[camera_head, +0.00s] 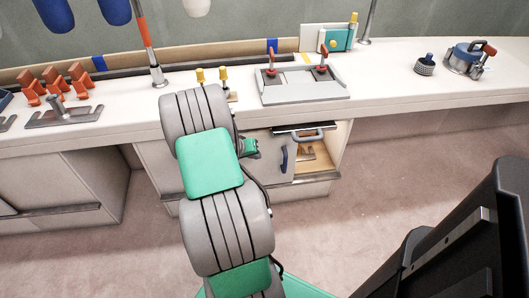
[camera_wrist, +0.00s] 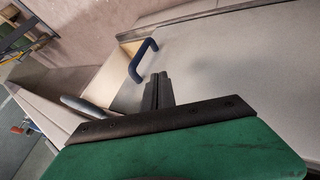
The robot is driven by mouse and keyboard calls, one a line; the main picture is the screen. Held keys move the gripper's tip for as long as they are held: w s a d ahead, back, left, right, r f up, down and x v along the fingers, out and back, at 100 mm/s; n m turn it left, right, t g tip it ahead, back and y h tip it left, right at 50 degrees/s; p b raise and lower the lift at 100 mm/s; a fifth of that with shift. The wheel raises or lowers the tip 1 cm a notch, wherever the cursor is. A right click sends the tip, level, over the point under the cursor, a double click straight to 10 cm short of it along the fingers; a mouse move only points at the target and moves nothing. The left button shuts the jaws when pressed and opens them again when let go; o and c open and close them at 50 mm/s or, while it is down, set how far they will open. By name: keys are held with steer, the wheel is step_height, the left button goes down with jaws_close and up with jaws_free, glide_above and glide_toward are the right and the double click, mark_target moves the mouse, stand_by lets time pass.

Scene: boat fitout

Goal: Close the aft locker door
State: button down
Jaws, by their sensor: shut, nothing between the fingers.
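The aft locker door (camera_head: 268,153) is a light grey panel under the counter with a dark blue handle (camera_head: 284,158) near its right edge. It stands partly open, with the locker's wooden interior (camera_head: 314,158) showing to its right. In the wrist view the door face (camera_wrist: 220,70) fills the right, and the blue handle (camera_wrist: 143,62) stands near its edge. My gripper (camera_wrist: 158,80) is shut and empty, its fingertips close to the handle and door face. I cannot tell if they touch. In the head view my arm hides part of the door and the fingers.
A grey handle (camera_head: 306,136) sticks out just under the counter above the opening; it also seems to show in the wrist view (camera_wrist: 85,106). The counter (camera_head: 390,83) overhangs the locker and carries a grey tray with red-handled levers (camera_head: 300,86). The floor (camera_head: 400,180) to the right is clear.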

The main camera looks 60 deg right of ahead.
step_height(320, 180, down, 2)
steer(key=w+d, duration=0.1)
steer(key=w, duration=0.1)
steer(key=m+g+b, duration=0.1)
steer(key=m+b, duration=0.1)
steer(key=b, duration=0.1)
glide_toward(277, 160)
steer(key=f, duration=0.2)
steer(key=shift+s+a+f+y, duration=0.1)
steer(key=shift+s+f+y, duration=0.15)
steer(key=shift+s+y, duration=0.15)
steer(key=s+d, duration=0.2)
steer(key=s, duration=0.1)
steer(key=shift+s+r, duration=0.15)
steer(key=shift+s, duration=0.1)
